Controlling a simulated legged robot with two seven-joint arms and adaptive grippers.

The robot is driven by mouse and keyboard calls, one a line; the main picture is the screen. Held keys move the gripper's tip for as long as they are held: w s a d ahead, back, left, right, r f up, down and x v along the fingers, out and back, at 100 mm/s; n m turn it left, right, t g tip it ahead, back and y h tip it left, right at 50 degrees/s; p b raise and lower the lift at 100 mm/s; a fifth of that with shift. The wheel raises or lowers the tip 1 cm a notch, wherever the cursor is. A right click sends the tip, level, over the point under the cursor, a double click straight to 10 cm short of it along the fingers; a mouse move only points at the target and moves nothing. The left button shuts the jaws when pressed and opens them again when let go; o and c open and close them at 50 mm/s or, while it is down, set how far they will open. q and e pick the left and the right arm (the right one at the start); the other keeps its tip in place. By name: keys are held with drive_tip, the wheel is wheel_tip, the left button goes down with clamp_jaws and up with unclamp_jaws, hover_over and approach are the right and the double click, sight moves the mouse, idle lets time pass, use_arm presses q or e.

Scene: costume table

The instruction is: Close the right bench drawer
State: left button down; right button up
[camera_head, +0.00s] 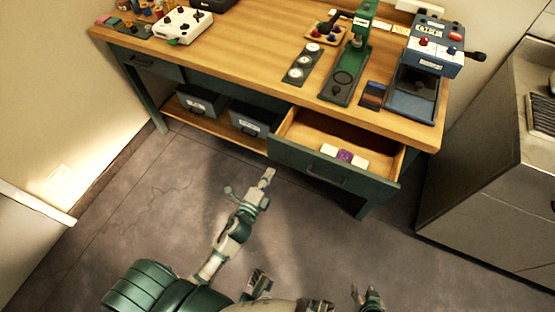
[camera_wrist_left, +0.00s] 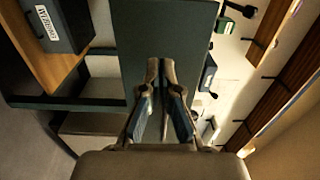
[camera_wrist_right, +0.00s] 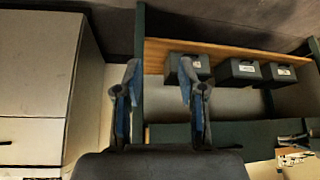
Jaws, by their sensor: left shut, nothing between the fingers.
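The right bench drawer (camera_head: 335,172) is open and sticks out from the bench's front in the head view. Its dark green front has a dark handle (camera_head: 325,178). Inside lie pale items and a purple one (camera_head: 345,156). My left gripper (camera_head: 268,174) is shut and empty, just left of the drawer front. In the left wrist view its closed fingertips (camera_wrist_left: 160,66) are in front of a dark green panel (camera_wrist_left: 165,25); contact cannot be told. My right gripper (camera_head: 368,294) is low and away from the drawer, and its fingers (camera_wrist_right: 160,68) are apart and empty.
The wooden bench top (camera_head: 250,50) holds a green press (camera_head: 352,65), a blue machine (camera_head: 425,60) and a white control box (camera_head: 184,25). Grey bins (camera_head: 252,118) stand on the lower shelf. A grey cabinet (camera_head: 475,150) stands at the right. The floor before the drawer is clear.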

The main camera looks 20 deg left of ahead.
sight(280, 154)
use_arm(q)
drive_tip(key=w, duration=0.5)
drive_tip(key=shift+w+a+f, duration=0.15)
drive_tip(key=shift+w+a, duration=0.05)
drive_tip(key=shift+w, duration=0.15)
drive_tip(key=shift+w+a+b, duration=0.15)
drive_tip(key=shift+w+b, duration=0.15)
drive_tip(key=shift+w, duration=0.15)
use_arm(e)
drive_tip(key=shift+w+a+r+t, duration=0.2)
drive_tip(key=shift+w+a+t, duration=0.15)
drive_tip(key=shift+w, duration=0.2)
drive_tip(key=shift+w+a+r+t, duration=0.15)
drive_tip(key=shift+w+a+t, duration=0.2)
drive_tip(key=shift+w, duration=0.2)
use_arm(q)
drive_tip(key=shift+d, duration=0.35)
use_arm(e)
drive_tip(key=shift+d, duration=0.2)
use_arm(q)
drive_tip(key=shift+w, duration=0.1)
